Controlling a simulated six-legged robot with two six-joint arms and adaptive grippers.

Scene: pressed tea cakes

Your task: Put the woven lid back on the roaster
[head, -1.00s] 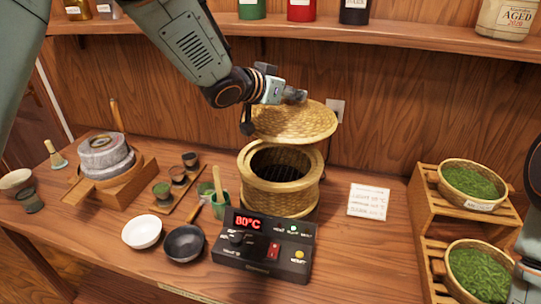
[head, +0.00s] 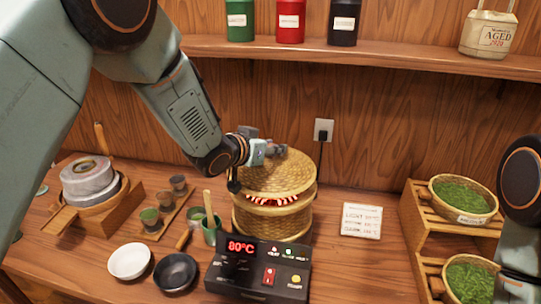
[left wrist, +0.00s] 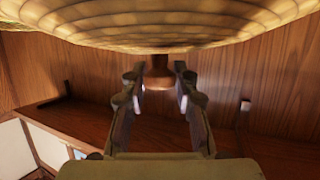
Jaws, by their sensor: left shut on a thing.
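The woven lid (head: 282,178) is a round, pale straw disc just above the woven roaster (head: 268,226) in the head view. A gap at the front shows glowing red bars inside the roaster. Whether the lid's back edge touches the rim is hidden. My left gripper (head: 276,151) is shut on the lid's knob from above. In the left wrist view, the lid (left wrist: 165,22) fills the top and the brown knob (left wrist: 160,72) shows between the two fingers. My right arm stands at the right edge of the head view, its fingers out of frame.
A black control box (head: 258,270) reading 80°C stands in front of the roaster. A green cup (head: 211,230) with a wooden-handled tool is close at its left. White (head: 129,262) and black bowls (head: 175,272) lie front left. A card (head: 361,221) and tea baskets (head: 463,198) are right.

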